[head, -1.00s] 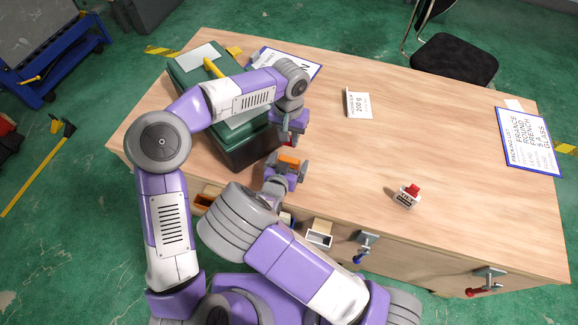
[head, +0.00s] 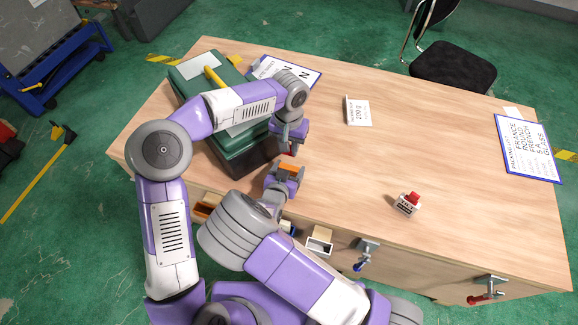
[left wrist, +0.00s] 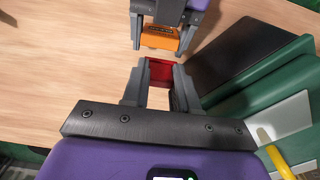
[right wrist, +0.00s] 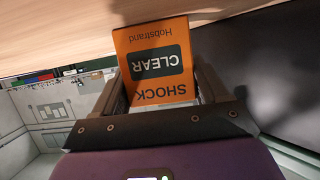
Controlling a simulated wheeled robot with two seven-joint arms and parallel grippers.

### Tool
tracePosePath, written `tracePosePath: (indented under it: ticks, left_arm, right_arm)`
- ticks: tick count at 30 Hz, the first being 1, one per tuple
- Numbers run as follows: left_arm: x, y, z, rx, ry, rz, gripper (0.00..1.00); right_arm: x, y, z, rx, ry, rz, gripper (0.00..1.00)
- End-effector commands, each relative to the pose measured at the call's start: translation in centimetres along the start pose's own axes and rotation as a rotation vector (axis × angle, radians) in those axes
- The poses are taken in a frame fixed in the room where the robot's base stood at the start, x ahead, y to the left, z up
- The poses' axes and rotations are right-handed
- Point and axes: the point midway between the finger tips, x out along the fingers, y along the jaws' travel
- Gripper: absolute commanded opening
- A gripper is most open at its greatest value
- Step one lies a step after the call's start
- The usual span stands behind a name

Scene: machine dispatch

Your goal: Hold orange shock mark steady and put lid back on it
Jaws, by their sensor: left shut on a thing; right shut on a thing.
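The orange shock mark (head: 289,168) is between the fingers of my right gripper (head: 287,171), near the table's front edge. In the right wrist view its orange label (right wrist: 155,92) reads SHOCK, CLEAR and Hobstrand, upside down. My left gripper (head: 290,150) is just beyond it, beside the green case. In the left wrist view my left gripper (left wrist: 162,78) is shut on a red piece that looks like the lid (left wrist: 160,70). The orange shock mark (left wrist: 160,40) faces it there, with a gap between them. The lid is mostly hidden in the head view.
The green case (head: 235,145) with a yellow handle stands close to the left of both grippers. A white tilt mark with a red top (head: 406,205) and a 200 g card (head: 358,112) stand to the right. Clamps (head: 366,252) sit at the front edge. The table's middle is clear.

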Motion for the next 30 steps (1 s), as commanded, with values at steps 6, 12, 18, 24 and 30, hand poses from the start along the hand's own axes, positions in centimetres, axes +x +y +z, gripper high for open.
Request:
tracePosePath:
  ticks: [6, 12, 18, 24, 30]
  left_arm:
    - [3.4, 0.0, 0.1, 0.002, -0.003, -0.002, 0.01]
    - [4.2, 0.0, 0.1, 0.001, 0.0, 0.0, 0.01]
    - [4.2, 0.0, 0.1, 0.001, 0.0, 0.0, 0.01]
    - [4.2, 0.0, 0.1, 0.0, 0.0, 0.0, 0.01]
    - [4.9, 0.0, 0.1, 0.001, -0.001, 0.0, 0.01]
  right_arm:
    - [0.0, 0.0, 0.0, 0.0, 0.0, 0.0, 0.19]
    - [0.0, 0.0, 0.0, 0.0, 0.0, 0.0, 0.19]
    - [0.0, 0.0, 0.0, 0.0, 0.0, 0.0, 0.19]
    - [0.0, 0.0, 0.0, 0.0, 0.0, 0.0, 0.19]
    - [0.0, 0.0, 0.0, 0.0, 0.0, 0.0, 0.19]
